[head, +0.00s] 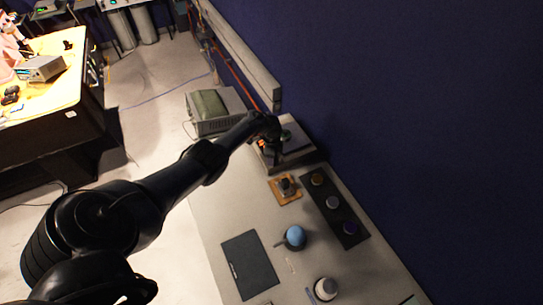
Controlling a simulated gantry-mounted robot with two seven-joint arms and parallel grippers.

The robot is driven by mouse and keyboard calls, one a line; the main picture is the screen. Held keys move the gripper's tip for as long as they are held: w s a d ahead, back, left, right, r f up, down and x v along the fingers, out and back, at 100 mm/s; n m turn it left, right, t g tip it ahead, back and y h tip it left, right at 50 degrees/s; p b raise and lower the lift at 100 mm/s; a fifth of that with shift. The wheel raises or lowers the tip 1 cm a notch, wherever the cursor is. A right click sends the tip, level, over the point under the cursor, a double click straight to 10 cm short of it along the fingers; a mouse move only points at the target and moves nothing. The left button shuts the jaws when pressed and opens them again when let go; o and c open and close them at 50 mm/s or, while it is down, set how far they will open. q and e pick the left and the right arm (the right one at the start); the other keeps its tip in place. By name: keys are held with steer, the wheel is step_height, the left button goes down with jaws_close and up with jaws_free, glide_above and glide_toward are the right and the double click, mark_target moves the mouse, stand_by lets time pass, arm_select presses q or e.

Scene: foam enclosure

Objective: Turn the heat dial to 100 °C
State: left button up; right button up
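A dark, flat-topped device (302,153), possibly the heater, stands on the grey bench against the blue wall. My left arm crosses from the lower left, and its gripper (272,146) is at the device's left side, over its near edge. A small orange patch shows beside the fingers. The gripper hides this part of the device, so I cannot make out a heat dial or its reading. I cannot tell whether the fingers touch anything or are open or shut. My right gripper is not in view.
An orange square plate with a dark piece (285,188) lies nearby. A dark rack (341,218) holds round-topped items. A blue round vessel (295,236), dark mat (240,259) and white container (325,288) are nearer. A grey box (208,125) stands beyond the gripper.

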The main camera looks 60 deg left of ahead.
arm_select(q)
steer(key=shift+a+r, duration=0.1)
steer(key=shift+a, duration=0.1)
step_height(320, 180, up, 2)
steer(key=shift+r+p, duration=0.1)
steer(key=shift+p, duration=1)
step_height(320, 180, up, 4)
steer(key=p, duration=0.3)
steer(key=shift+d+p, duration=0.15)
steer(key=shift+p, duration=0.25)
steer(key=shift+s+d+r+p, duration=0.1)
steer(key=shift+d+r+p, duration=0.05)
steer(key=shift+r+p, duration=0.8)
steer(key=shift+d+f, duration=0.1)
steer(key=shift+f, duration=0.15)
